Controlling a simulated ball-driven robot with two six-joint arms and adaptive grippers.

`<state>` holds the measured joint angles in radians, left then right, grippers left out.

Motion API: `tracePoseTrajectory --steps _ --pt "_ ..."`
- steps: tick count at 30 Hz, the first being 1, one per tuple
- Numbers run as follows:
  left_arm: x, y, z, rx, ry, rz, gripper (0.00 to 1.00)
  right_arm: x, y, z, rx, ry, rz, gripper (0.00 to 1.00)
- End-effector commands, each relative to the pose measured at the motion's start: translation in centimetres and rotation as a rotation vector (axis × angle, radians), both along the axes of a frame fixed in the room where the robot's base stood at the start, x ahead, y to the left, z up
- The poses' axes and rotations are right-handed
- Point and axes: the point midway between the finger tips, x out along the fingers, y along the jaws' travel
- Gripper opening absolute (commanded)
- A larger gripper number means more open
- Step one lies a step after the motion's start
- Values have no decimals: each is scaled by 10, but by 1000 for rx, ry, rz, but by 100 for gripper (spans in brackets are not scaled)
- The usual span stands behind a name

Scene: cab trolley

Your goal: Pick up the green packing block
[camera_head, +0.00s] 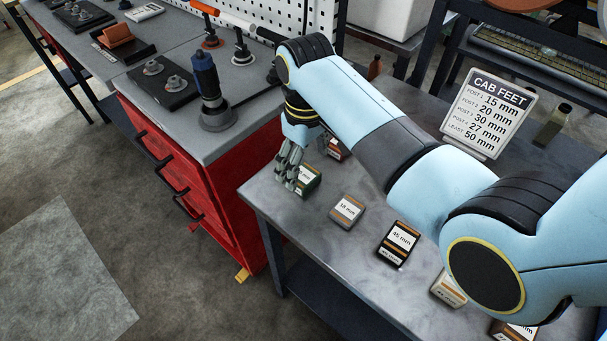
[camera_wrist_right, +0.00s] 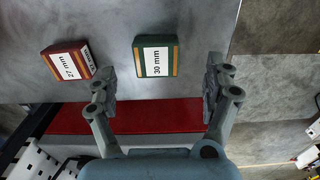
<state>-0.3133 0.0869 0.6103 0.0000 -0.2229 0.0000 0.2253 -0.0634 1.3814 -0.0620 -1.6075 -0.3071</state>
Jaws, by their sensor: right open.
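The green packing block (camera_wrist_right: 156,56) bears a white "30 mm" label and an orange stripe. In the right wrist view it lies flat on the grey table, ahead of and between the open fingers. In the head view the green block (camera_head: 311,183) sits near the table's left corner, partly hidden by my right gripper (camera_head: 288,171). My right gripper, also in the right wrist view (camera_wrist_right: 160,88), is open with nothing between its fingertips. Whether a finger touches the block I cannot tell. My left gripper is not in view.
A dark red "27 mm" block (camera_wrist_right: 68,62) lies close beside the green one. Grey "18 mm" (camera_head: 347,210) and black "45 mm" (camera_head: 398,243) blocks lie along the table's front edge. A red drawer cabinet (camera_head: 190,175) stands left. A "CAB FEET" sign (camera_head: 489,115) stands behind.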

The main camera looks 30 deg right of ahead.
Motion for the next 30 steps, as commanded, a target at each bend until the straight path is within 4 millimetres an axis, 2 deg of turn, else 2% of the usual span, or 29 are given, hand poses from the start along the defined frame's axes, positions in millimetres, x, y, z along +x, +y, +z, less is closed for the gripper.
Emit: tracePoseTrajectory --steps 4,12,21,30 --pt "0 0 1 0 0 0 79 2 -1 -11 0 1 0 85" --pt "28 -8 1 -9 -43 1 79 7 -1 -50 1 1 0 85" --pt "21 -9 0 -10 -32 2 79 7 -1 -56 1 -2 0 85" --pt "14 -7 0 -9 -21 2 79 7 -1 -56 0 -1 0 47"
